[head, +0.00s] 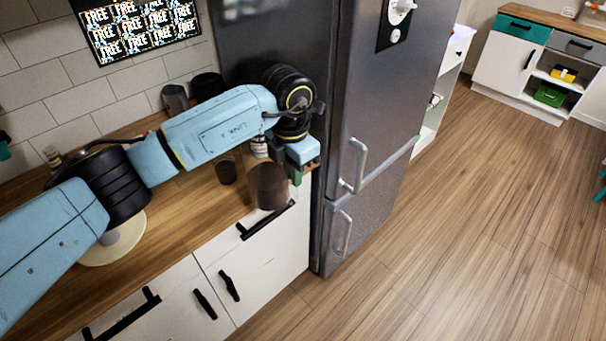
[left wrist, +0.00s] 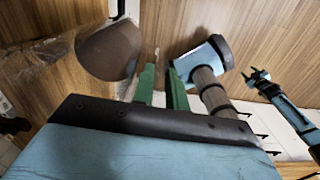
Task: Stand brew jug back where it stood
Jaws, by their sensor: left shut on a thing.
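The brew jug (head: 268,187) is a clear vessel with dark brown contents, near the counter's front edge beside the fridge. In the left wrist view the jug (left wrist: 108,52) shows as a brown round shape left of the green fingers. My left gripper (head: 296,180) is shut at the jug's right side, its green fingers (left wrist: 161,88) a small gap apart; what lies between them is hard to make out. I cannot tell whether the jug touches the counter. My right gripper (left wrist: 257,77) shows small and empty in the left wrist view, its fingers apart.
The wooden counter (head: 190,215) carries a small dark cup (head: 226,172), a labelled jar (head: 260,147) and a dark canister (head: 207,86) at the back. A pale round piece (head: 105,245) lies under my left arm. The grey fridge (head: 300,50) bounds the counter on the right.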

